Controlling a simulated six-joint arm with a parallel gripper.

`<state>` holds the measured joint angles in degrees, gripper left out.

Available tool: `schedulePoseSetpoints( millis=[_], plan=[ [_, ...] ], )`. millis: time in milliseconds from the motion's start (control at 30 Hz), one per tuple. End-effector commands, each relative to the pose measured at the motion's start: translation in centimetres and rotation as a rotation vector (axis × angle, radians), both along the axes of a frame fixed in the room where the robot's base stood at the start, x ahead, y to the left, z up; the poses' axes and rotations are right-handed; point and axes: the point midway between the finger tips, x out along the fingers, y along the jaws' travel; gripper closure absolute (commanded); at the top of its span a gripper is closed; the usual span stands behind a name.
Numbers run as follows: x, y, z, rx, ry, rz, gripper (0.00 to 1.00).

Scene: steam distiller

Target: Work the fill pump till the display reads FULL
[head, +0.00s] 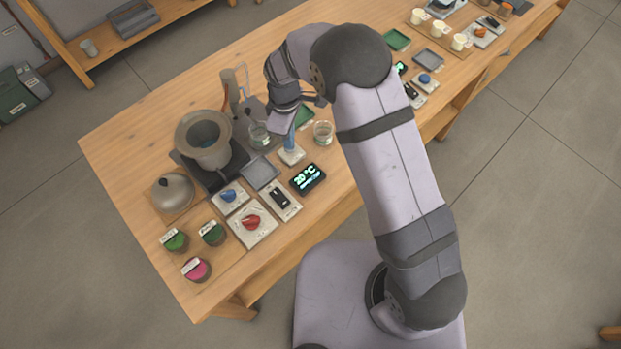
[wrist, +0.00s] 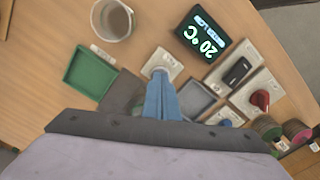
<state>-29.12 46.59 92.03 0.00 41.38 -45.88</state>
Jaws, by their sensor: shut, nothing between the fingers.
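My gripper (head: 287,128) points down over a small white base plate (head: 291,155), which I take to be the fill pump's. Its blue fingers (wrist: 161,78) are together with no gap, and nothing shows between them. In the wrist view the white base (wrist: 162,63) shows just beyond the fingertips. The fingers hide most of what stands on it, and I cannot tell whether they touch it. The black display (head: 308,179) stands to the right of the base in the head view. It reads 20 °C in green, also in the wrist view (wrist: 203,36), with a smaller line too small to read.
A glass beaker (head: 323,132) stands close right of the pump base, and another beaker (head: 259,134) to its left. A grey boiler pot (head: 205,138), a domed lid (head: 173,191), a red knob (head: 251,222) and a black switch (head: 280,199) stand nearer the left end. A green tray (wrist: 89,72) lies nearby.

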Motion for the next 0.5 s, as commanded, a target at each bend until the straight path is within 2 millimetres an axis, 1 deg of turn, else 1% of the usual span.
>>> schedulePoseSetpoints(
  millis=[200, 267, 500],
  plan=[
    [0.01, 0.01, -0.93, 0.0, 0.0, 0.0, 1.0],
    [0.01, 0.02, -0.72, 0.0, 0.0, 0.0, 1.0],
    [0.0, 0.0, -0.94, 0.0, 0.0, 0.0, 1.0]
  ],
)
